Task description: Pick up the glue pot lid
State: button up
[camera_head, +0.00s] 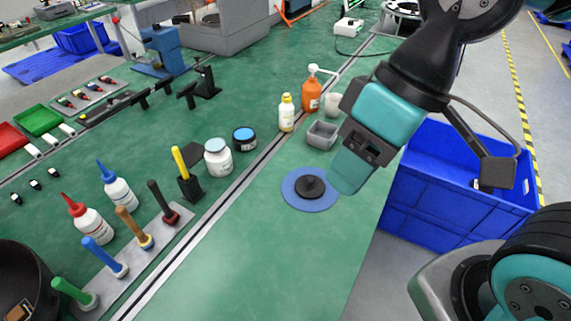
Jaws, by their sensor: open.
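A dark round lid with a raised knob, which looks like the glue pot lid (311,186), lies on a flat blue round mat (296,201) on the green bench. My gripper (347,180) comes down from the upper right, just right of the mat and close to the lid. It is open and holds nothing that I can see. Its fingertips are partly hidden by its own teal housing. I cannot tell how high it is above the bench.
A grey square tray (321,135), an orange pump bottle (311,96) and a white bottle with a yellow cap (286,113) stand behind the mat. A white jar (218,158) stands left. A blue crate (455,190) is right of the bench. The bench front is clear.

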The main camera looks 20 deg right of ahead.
aim_at(309, 187)
jog(key=u, duration=2.55)
jog(key=k, duration=1.25)
jog(key=z, duration=1.6)
jog(key=i, duration=0.5)
jog(key=z, duration=0.05)
